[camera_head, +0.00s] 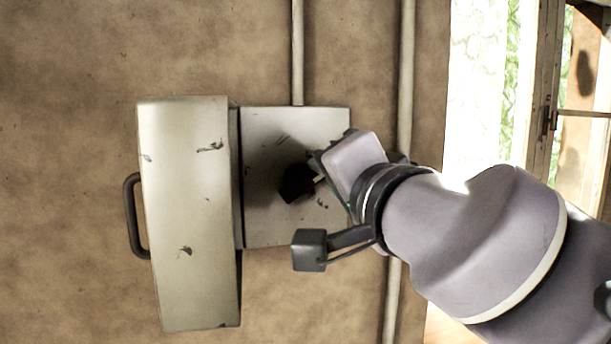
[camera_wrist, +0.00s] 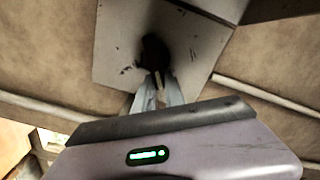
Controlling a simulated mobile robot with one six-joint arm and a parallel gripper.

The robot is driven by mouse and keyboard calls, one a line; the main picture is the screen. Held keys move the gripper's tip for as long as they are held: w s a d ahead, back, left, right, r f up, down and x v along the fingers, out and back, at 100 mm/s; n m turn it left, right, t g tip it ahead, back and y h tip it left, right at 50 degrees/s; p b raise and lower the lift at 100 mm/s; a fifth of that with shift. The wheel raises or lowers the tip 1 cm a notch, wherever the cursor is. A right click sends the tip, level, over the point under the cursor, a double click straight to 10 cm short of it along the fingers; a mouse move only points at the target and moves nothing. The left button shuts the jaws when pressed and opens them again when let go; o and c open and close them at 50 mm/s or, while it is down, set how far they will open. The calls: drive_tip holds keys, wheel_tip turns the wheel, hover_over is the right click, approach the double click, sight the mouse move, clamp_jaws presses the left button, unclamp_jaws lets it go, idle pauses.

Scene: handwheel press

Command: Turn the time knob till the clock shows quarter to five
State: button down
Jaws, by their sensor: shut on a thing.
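A dark, roughly round knob (camera_head: 297,184) stands out from a scuffed grey plate (camera_head: 270,130) on the wall. In the wrist view the knob (camera_wrist: 153,50) is dark and its far side is in shadow. My gripper (camera_head: 318,181) comes in from the right and meets the knob. In the wrist view its two fingers (camera_wrist: 157,88) are close together, shut on the near part of the knob. No clock face or hands can be made out in either view.
A thick grey panel (camera_head: 190,215) with a dark handle (camera_head: 131,215) juts out left of the plate. Pipes (camera_head: 405,75) run up the brown wall. A bright window (camera_head: 535,80) is at the right. The wall below the plate is mostly clear.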

idle(0.3)
drive_tip(key=c, duration=1.4)
unclamp_jaws()
drive_tip(key=shift+w, duration=0.15)
drive_tip(key=v, duration=0.8)
wheel_tip(320, 180, down, 34)
drive_tip(key=n+g+h+b, duration=0.15)
drive_tip(key=g+b, duration=0.35)
drive_tip(key=b, duration=1.1)
drive_tip(key=s+d+f+g+b, duration=0.1)
drive_tip(key=s+f+g+b, duration=0.1)
drive_tip(key=f, duration=0.8)
drive_tip(key=s+d+f+n+g+h+b, duration=0.1)
drive_tip(key=s+f+g+b, duration=0.1)
drive_tip(key=s+f+b, duration=0.2)
drive_tip(key=s+d+f+n+g+b, duration=0.1)
drive_tip(key=s+f+b, duration=0.3)
drive_tip(key=f, duration=1.4)
drive_tip(key=d+g+b, duration=0.1)
drive_tip(key=b, duration=0.3)
drive_tip(key=shift+f+g, duration=0.15)
drive_tip(key=shift+g, duration=0.15)
